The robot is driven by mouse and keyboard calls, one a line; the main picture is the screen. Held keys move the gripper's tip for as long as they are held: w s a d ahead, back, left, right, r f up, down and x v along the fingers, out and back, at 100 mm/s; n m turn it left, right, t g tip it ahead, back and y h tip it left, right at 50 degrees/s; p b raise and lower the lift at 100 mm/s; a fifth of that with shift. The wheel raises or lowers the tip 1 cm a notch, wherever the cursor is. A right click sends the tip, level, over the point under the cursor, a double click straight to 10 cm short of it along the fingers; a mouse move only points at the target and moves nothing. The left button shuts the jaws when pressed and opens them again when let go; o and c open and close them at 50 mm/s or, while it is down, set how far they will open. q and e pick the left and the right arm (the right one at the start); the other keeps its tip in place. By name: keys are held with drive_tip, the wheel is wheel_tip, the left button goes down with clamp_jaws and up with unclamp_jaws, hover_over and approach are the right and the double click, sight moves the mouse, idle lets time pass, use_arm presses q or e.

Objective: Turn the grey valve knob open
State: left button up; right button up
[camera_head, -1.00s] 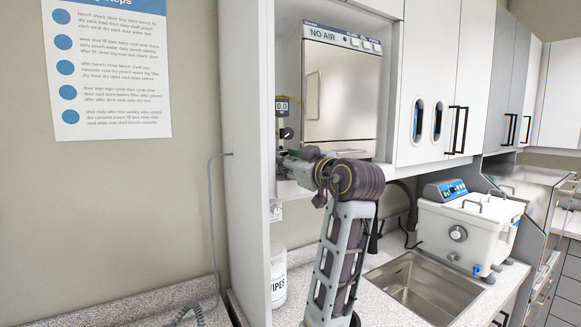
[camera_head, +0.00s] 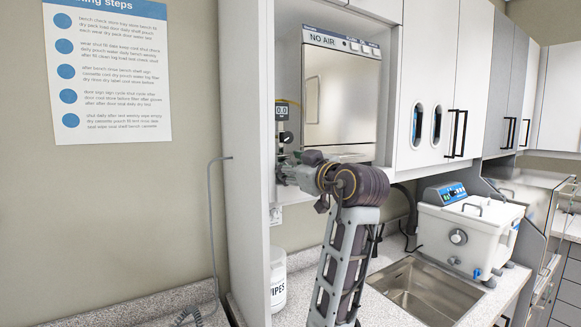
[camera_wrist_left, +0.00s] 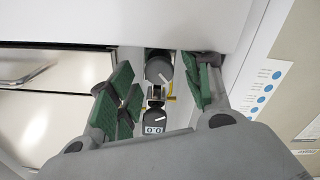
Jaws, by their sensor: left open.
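The grey valve knob (camera_wrist_left: 159,70) is round with a pale pointer line and shows in the left wrist view, between my open fingers. It is hidden behind my gripper in the head view. My left gripper (camera_wrist_left: 156,76) is open with green-padded fingers, one on each side of the knob, and appears empty. I cannot tell if a finger touches it. In the head view the gripper (camera_head: 285,172) is at the cabinet's left inner side, below a black knob (camera_head: 286,137) and a 0.0 display (camera_head: 281,111). My right gripper is not in view.
The autoclave (camera_head: 342,95), labelled NO AIR, stands right of the gripper. The tall cabinet side panel (camera_head: 246,130) is close on the left. Below are a sink (camera_head: 425,290), a white bath unit (camera_head: 470,230) and a wipes tub (camera_head: 278,285).

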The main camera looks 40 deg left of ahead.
use_arm(q)
drive_tip(key=v, duration=1.1)
